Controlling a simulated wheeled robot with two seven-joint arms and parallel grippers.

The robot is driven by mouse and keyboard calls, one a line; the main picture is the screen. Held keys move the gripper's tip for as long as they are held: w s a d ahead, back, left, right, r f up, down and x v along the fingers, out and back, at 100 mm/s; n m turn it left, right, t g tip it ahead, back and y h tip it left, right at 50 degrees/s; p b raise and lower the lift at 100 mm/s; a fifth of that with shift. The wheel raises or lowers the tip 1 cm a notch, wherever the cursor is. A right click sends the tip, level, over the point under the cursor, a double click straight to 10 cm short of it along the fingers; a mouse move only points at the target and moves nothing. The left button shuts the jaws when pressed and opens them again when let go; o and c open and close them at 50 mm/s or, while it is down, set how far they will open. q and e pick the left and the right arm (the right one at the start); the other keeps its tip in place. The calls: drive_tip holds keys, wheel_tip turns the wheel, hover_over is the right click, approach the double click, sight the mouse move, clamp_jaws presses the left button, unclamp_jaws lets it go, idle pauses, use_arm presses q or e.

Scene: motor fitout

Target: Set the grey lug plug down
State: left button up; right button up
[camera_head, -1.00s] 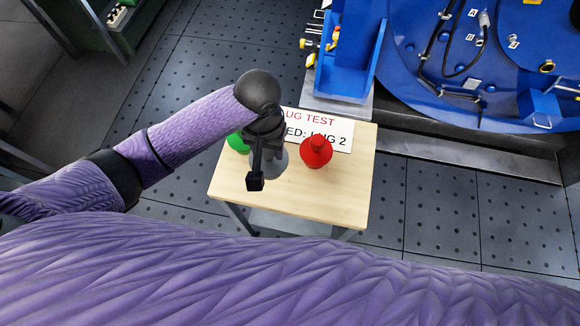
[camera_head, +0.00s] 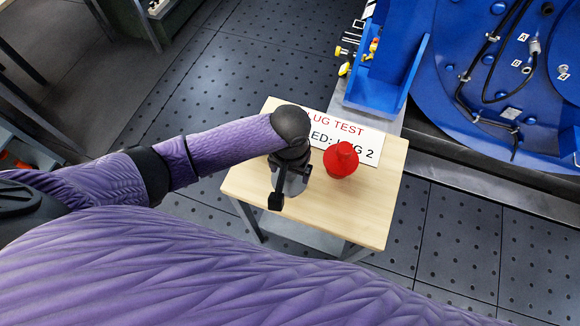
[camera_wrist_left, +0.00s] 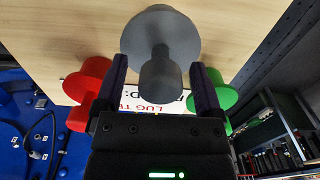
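The grey lug plug (camera_wrist_left: 159,38) stands on its wide round base on the wooden table, with its narrower stem toward my left gripper in the left wrist view. In the head view the grey plug (camera_head: 297,184) is partly hidden by my gripper. My left gripper (camera_head: 280,188) is above it with its fingers on either side of the stem. A gap shows between each finger and the stem, so it is open. My right gripper is in neither view.
A red plug (camera_head: 341,160) stands right of the grey one on the table (camera_head: 345,215). A green plug (camera_wrist_left: 222,97) shows in the wrist view. A printed sign (camera_head: 362,140) lies at the back. Blue machinery (camera_head: 395,90) stands beyond.

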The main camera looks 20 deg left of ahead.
use_arm(q)
wheel_tip(320, 180, up, 12)
drive_tip(key=p, duration=0.5)
drive_tip(key=shift+f, duration=0.25)
drive_tip(key=shift+r, duration=0.3)
